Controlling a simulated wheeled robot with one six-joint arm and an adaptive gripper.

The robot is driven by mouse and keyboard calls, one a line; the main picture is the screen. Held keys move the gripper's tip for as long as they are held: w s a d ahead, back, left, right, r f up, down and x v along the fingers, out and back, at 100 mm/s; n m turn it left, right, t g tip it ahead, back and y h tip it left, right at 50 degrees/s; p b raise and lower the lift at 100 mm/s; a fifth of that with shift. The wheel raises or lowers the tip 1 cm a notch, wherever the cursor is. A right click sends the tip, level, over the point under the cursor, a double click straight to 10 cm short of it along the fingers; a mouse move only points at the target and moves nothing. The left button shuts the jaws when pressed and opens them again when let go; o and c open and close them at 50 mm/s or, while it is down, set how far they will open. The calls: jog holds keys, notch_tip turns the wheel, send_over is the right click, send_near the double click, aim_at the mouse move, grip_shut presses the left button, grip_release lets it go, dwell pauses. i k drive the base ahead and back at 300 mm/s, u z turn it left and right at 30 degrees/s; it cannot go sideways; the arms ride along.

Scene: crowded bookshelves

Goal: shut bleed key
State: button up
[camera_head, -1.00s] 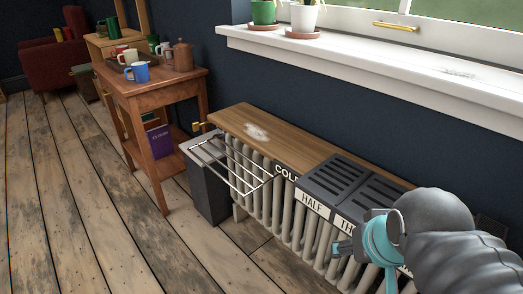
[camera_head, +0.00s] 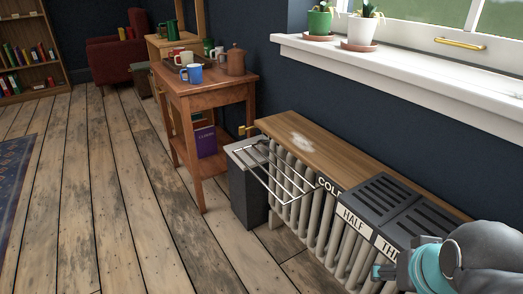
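A small brass fitting (camera_head: 246,129), which looks like the bleed key, sticks out at the far left end of the radiator (camera_head: 318,225), just below the wooden shelf top. It is too small to tell how it is turned. My gripper (camera_head: 380,272) is at the lower right, in front of the radiator near the labelled dark vents, well away from the brass fitting. Its teal body and a small part of its fingers show. I cannot tell whether the fingers are open or shut.
A wire rack (camera_head: 290,175) juts from the radiator above a dark bin (camera_head: 246,190). A wooden side table (camera_head: 212,90) with mugs stands beyond. Dark slotted vents (camera_head: 380,195) labelled "HALF" sit on the right. The white sill (camera_head: 400,70) holds potted plants.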

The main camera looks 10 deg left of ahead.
aim_at(241, 129)
jog(key=u, duration=0.1)
jog(key=k, duration=0.2)
jog(key=u, duration=0.55)
jog(key=i, duration=0.8)
jog(key=u, duration=0.75)
